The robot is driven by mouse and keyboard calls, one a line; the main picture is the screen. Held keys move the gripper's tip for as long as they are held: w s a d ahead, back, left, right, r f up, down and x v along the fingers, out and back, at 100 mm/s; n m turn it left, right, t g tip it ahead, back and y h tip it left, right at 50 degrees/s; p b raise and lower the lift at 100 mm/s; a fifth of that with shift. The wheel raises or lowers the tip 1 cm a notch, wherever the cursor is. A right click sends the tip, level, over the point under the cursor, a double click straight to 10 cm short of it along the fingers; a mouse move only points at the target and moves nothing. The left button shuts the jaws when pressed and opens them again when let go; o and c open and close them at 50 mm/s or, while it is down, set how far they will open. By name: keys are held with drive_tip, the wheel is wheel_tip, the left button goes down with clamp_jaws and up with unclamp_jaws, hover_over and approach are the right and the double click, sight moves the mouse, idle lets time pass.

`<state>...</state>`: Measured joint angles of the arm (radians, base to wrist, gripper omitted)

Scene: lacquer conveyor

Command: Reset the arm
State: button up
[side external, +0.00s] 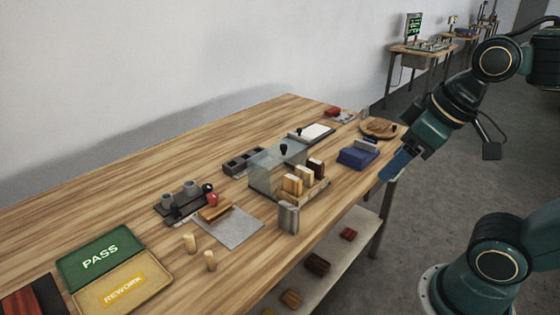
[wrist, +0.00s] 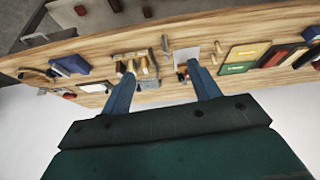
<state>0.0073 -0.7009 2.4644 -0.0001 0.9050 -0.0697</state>
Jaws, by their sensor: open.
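My gripper shows in the wrist view (wrist: 163,82) with its two blue fingers spread apart and nothing between them. In the side view my gripper (side external: 393,165) hangs at the right end of the wooden table (side external: 140,190), near its edge, close to a dark blue block (side external: 358,157). I cannot tell from the side view how high it is above the table. My arm comes in from the right. No object is held.
A clear-walled box with wooden blocks (side external: 292,184) stands mid-table. A grey cylinder (side external: 288,217) is at the front edge. A green PASS tray (side external: 100,255) and yellow REWORK tray (side external: 122,288) lie at the left. A round wooden board (side external: 378,128) is at the far right.

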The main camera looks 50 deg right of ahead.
drive_tip(key=shift+s+f+m, duration=0.25)
drive_tip(key=shift+s+m, duration=0.15)
drive_tip(key=shift+s, duration=0.15)
idle(0.4)
